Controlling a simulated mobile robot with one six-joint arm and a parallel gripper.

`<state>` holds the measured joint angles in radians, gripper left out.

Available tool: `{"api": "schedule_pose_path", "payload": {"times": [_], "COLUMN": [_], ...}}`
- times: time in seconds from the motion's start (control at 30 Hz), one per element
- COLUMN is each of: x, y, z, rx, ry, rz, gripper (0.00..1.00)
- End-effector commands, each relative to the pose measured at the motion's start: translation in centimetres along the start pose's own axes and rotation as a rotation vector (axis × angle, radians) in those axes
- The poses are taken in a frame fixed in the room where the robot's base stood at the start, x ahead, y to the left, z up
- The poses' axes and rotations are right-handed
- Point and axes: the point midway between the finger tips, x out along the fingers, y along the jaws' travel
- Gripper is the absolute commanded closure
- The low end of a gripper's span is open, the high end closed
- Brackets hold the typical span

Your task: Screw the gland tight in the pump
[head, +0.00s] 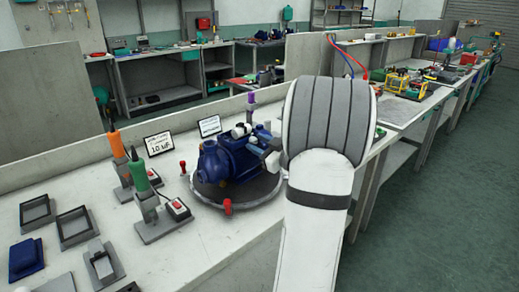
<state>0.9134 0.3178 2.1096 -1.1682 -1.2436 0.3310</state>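The dark blue pump (213,163) stands on a round grey plate (262,191) on the bench. My arm comes in from the lower right, and its large white and grey wrist covers the space right of the pump. The end of my gripper (259,146) is at the pump's right side, close to or touching it. Its fingers are small and partly hidden, so whether they are open or shut cannot be told. A small pale cylindrical part (240,130) shows at the top of the pump beside the gripper. I cannot make out the gland for certain.
Red knobs (227,207) stand at the plate's edge. Left are green (138,174) and orange (117,147) upright tools in stands, small signs (159,144), empty dark trays (74,226) and a blue block (26,259). A purple-topped post (251,98) rises behind the pump.

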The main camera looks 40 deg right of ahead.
Motion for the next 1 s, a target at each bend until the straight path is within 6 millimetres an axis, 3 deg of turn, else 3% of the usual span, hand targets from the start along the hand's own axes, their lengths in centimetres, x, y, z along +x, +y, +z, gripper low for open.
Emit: {"api": "schedule_pose_path", "payload": {"times": [0.27,0.7,1.0], "x": [0.00,-0.01,-0.01], "y": [-0.04,-0.06,0.03], "z": [0.11,0.15,-0.10], "rx": [-0.015,-0.288,-0.298], "ry": [0.001,0.001,0.000], "rz": [0.000,0.001,0.000], "gripper": [0.63,0.63,0.63]}}
